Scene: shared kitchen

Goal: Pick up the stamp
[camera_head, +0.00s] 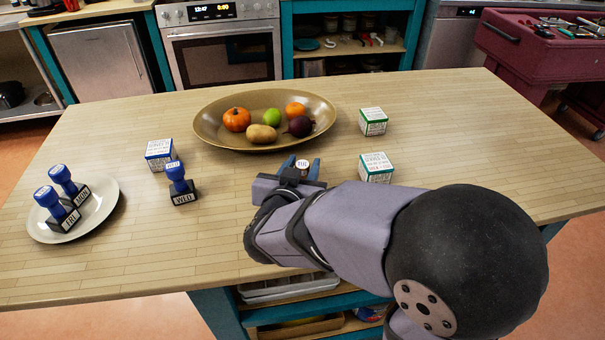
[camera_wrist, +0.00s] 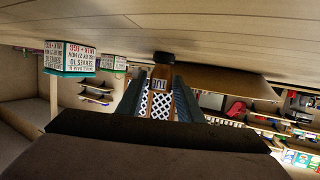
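A stamp with a pale, lettered top (camera_head: 303,165) stands on the wooden table. It also shows in the wrist view as a tan handle (camera_wrist: 160,73) with a dark end (camera_wrist: 163,57) at the tabletop. My gripper (camera_head: 301,168) is low over the table with one finger on each side of this stamp. In the wrist view my gripper (camera_wrist: 160,90) reaches toward it, the fingers apart; I see no clear contact. A blue WED stamp (camera_head: 178,186) stands to the left. Two more blue stamps, MON (camera_head: 64,181) and FRI (camera_head: 51,202), stand on a plate (camera_head: 108,215).
A bowl (camera_head: 210,130) with fruit and vegetables is behind my gripper. Two green-edged boxes stand to its right, the nearer (camera_head: 376,168) and the farther (camera_head: 373,122). A blue-edged box (camera_head: 160,153) is behind the WED stamp. The table (camera_head: 480,140) is clear at the right.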

